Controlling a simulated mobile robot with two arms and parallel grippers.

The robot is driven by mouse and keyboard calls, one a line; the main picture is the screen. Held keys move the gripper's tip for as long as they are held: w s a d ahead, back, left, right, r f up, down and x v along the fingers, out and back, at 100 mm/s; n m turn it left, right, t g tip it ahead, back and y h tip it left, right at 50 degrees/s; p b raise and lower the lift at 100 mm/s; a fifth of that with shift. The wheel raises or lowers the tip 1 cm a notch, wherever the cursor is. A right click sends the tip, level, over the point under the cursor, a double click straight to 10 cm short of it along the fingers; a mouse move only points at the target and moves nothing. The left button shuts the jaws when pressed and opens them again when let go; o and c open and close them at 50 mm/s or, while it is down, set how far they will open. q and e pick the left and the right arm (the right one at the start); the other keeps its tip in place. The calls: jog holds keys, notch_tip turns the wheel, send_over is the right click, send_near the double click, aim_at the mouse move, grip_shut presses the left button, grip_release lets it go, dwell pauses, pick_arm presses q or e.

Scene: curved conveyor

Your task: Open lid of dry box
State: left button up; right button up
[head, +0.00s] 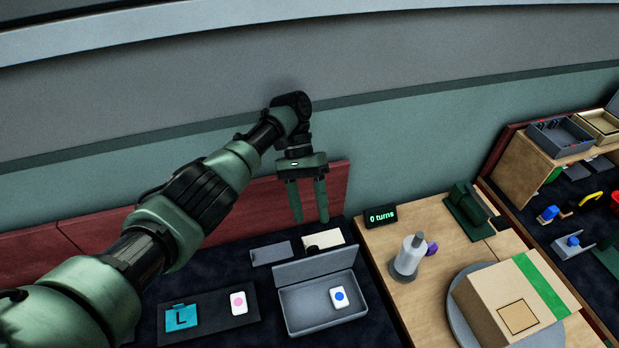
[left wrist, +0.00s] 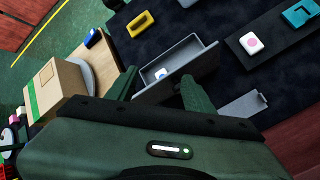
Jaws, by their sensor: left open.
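The grey dry box (head: 322,319) stands on the dark mat, with its lid (head: 314,264) tilted up along the back edge, so the box is open. A white piece with a blue dot (head: 339,298) lies inside. The box also shows in the left wrist view (left wrist: 172,66), between my fingers in the picture. My left gripper (head: 309,218) is open and empty, fingers pointing down, above and behind the lid and apart from it in the head view. My right gripper is not in view.
Left of the box, a dark tray (head: 240,317) holds a white piece with a pink dot and a teal L tag (head: 181,317). Small flat cases (head: 271,253) lie behind the box. A wall rises behind.

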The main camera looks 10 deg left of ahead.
pick_arm(q)
notch_tip(320, 180, up, 6)
jog(key=p, duration=0.2)
jog(key=shift+f+p, duration=0.25)
jog(key=shift+p, duration=0.1)
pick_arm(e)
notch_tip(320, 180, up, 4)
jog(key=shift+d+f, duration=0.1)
pick_arm(q)
jog(key=shift+s+f, duration=0.1)
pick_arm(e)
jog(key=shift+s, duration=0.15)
